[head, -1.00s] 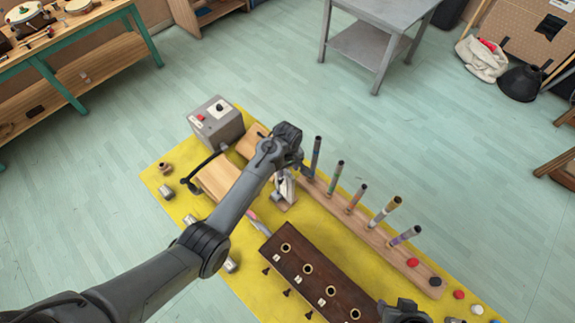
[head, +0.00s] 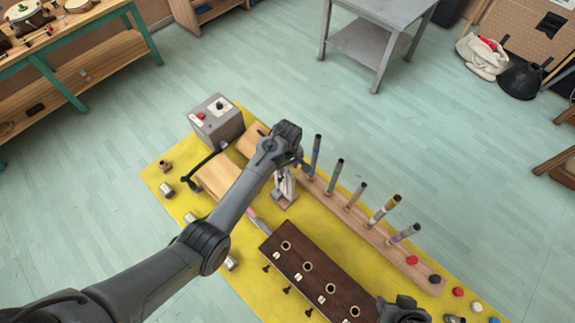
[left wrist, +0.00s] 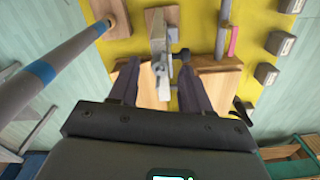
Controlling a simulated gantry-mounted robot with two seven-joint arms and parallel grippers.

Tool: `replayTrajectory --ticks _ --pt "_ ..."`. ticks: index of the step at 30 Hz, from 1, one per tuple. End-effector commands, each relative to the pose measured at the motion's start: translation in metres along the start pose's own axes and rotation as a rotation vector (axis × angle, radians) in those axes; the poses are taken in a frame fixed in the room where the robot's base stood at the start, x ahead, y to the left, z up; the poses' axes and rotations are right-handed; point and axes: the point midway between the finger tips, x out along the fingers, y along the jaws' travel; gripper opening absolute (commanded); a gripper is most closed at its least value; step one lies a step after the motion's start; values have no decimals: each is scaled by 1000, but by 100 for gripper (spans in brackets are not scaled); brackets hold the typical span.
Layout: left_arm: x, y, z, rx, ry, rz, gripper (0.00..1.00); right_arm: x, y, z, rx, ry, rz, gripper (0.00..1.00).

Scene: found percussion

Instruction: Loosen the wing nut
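A grey metal upright fitting (left wrist: 158,30) stands on a small wooden base (head: 284,202) on the yellow mat. A small light metal piece (left wrist: 161,68), which may be the wing nut, shows on it in the left wrist view. My left gripper (left wrist: 157,75) is open, with one dark finger on each side of this piece and a visible gap to each. In the head view my left arm reaches over the fitting and hides part of it. My right gripper (head: 403,311) is at the bottom edge, away from the fitting; its fingers are not clear.
A long wooden rack (head: 352,220) with several upright tubes stands to the right of the fitting. A dark box (head: 315,279) with round holes lies in front. A grey control box (head: 216,122) and wooden boards stand at the left. Small metal blocks lie on the mat's left side.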

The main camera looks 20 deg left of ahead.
Motion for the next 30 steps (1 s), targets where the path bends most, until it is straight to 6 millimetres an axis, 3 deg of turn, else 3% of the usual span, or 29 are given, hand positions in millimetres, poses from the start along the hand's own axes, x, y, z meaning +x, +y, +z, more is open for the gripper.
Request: replayTrajectory --ticks 11,24,30 --pt "-9 0 0 0 1 1 48 1 2 1 -8 -2 6 43" --pt "-78 1 0 1 2 4 48 9 1 3 -4 -2 3 43" --pt "-100 0 0 0 1 2 48 12 -1 4 0 -1 0 43"
